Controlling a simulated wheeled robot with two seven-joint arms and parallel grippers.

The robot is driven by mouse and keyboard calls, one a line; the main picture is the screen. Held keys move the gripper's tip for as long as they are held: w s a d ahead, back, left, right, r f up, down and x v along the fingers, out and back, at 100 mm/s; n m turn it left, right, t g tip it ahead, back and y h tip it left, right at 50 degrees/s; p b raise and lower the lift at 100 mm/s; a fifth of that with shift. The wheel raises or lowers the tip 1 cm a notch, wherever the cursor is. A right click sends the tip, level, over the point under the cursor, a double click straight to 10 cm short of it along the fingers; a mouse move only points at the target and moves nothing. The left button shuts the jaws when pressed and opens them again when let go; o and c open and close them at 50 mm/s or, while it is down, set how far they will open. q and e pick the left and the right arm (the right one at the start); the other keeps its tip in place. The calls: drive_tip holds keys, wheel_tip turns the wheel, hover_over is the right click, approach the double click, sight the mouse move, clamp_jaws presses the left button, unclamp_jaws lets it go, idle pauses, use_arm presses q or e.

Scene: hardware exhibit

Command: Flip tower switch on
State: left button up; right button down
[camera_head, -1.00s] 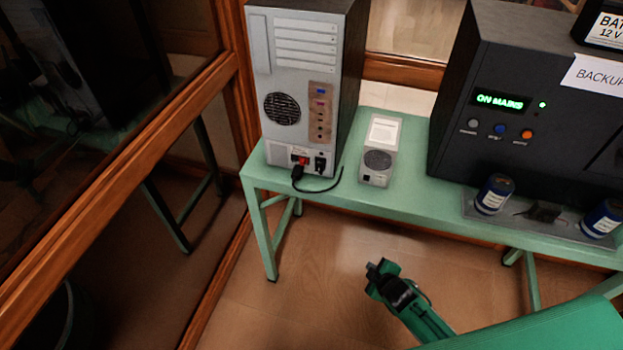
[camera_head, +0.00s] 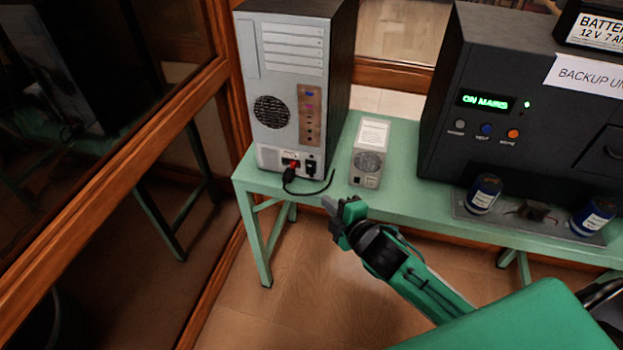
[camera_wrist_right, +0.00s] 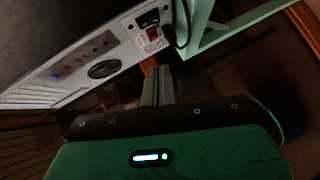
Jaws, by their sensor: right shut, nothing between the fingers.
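The computer tower (camera_head: 283,85) stands upright on the left end of the green table, its grey back panel towards me. A red switch (camera_head: 291,162) sits low on that panel, beside a black socket; it also shows in the right wrist view (camera_wrist_right: 154,33). I cannot tell the switch's position. A black power plug (camera_head: 289,176) with a cord is at the panel's lower edge. My right gripper (camera_head: 327,203) is shut and empty, in front of the table edge below the tower, apart from it. Its fingers (camera_wrist_right: 158,82) point towards the panel in the wrist view. My left gripper is not in view.
A small grey box (camera_head: 367,165) stands right of the tower on the green table (camera_head: 415,205). A black backup unit (camera_head: 530,110) reading "ON MAINS" is further right, with two blue cans (camera_head: 484,194) before it. A wood-framed glass pane (camera_head: 130,150) is close on the left.

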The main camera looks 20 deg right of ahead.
drive_tip(key=p, duration=0.2)
approach(310, 168)
drive_tip(key=w+a+f, duration=0.1)
drive_tip(key=w+a, duration=0.2)
drive_tip(key=a, duration=0.2)
drive_tip(key=shift+w+d+f, duration=0.75)
drive_tip(key=shift+w+d, duration=0.3)
drive_tip(key=shift+w, duration=0.05)
drive_tip(key=shift+w+d+f, duration=0.15)
drive_tip(key=shift+w+f, duration=0.05)
drive_tip(key=shift+w, duration=0.05)
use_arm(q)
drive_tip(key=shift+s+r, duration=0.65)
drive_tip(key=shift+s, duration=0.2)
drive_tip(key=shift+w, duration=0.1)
